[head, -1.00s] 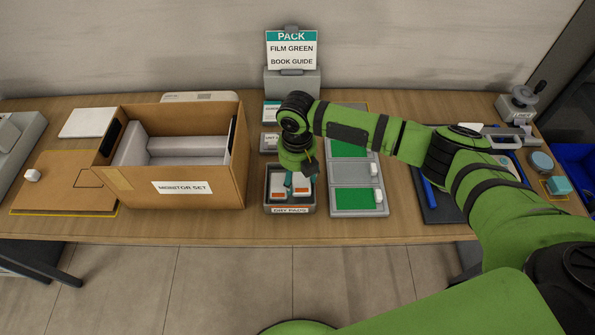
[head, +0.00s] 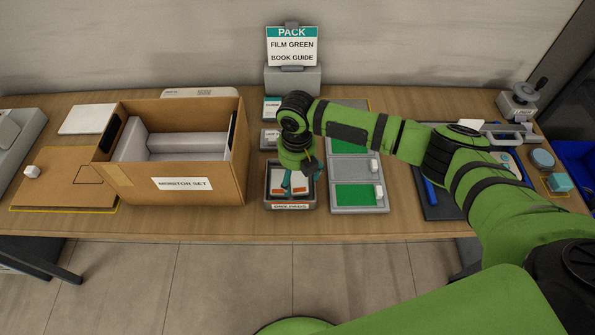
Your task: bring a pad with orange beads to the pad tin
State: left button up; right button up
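A small grey tin (head: 268,203) with a front label, too small to read now, stands at the table's front middle. White pads with orange marks lie in it, one at the left (head: 277,189) and another to its right. My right gripper (head: 299,184) reaches down into the tin from above, its teal-tipped fingers among the pads. The wrist and fingers hide part of the pads and the tin's back. I cannot tell whether a pad is between the fingers. My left gripper is not in view.
The open "MONITOR SET" carton (head: 215,191) stands left of the tin. A grey tray (head: 359,209) with green panels is close on its right. The "PACK" sign (head: 292,47) stands behind. A dark blue mat (head: 437,207) lies further right, under my arm.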

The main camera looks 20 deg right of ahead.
aim_at(298, 179)
jog(key=shift+d, duration=0.1)
jog(key=shift+r, duration=0.3)
notch_tip(298, 179, up, 11)
jog(key=shift+r, duration=0.15)
dwell(0.4)
